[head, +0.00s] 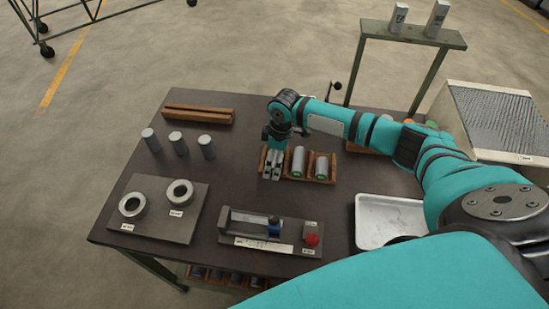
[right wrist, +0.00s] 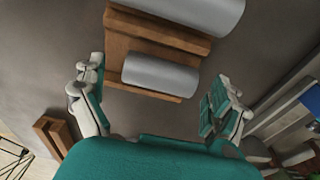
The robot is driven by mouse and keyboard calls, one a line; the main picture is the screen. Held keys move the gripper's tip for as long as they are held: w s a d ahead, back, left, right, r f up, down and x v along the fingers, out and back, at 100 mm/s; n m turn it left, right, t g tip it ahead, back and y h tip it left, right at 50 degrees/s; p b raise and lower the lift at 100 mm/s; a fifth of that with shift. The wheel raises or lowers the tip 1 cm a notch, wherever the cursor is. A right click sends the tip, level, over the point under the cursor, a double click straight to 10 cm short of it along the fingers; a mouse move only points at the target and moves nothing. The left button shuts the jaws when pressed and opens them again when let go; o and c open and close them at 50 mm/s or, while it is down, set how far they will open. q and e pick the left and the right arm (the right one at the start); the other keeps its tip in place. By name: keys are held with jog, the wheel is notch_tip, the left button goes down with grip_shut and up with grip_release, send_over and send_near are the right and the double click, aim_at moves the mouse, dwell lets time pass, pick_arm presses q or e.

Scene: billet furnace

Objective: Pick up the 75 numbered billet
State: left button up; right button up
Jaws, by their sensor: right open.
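A wooden rack (head: 310,178) on the dark table holds grey cylindrical billets lying on their sides, one near its middle (head: 298,161) and one at its right (head: 321,166). My right gripper (head: 272,168) is over the rack's left end and hides what lies there. In the right wrist view the right gripper (right wrist: 157,85) is open, its fingers on either side of a grey billet (right wrist: 160,75) in the rack (right wrist: 117,50); a second billet (right wrist: 190,10) lies beyond. Contact cannot be told. No number is readable on any billet. My left gripper is out of view.
Several things stand on the table (head: 240,190): upright grey cylinders (head: 178,143) at left, a plate with two rings (head: 180,193), a measuring fixture (head: 255,222) with a red knob (head: 312,240), and a white tray (head: 385,218). A green stand (head: 410,33) rises behind.

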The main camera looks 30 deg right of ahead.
jog(key=shift+f, duration=0.15)
jog(key=c, duration=1.6)
jog(key=shift+w, duration=0.1)
jog(key=shift+c, duration=0.9)
jog(key=shift+r, duration=0.2)
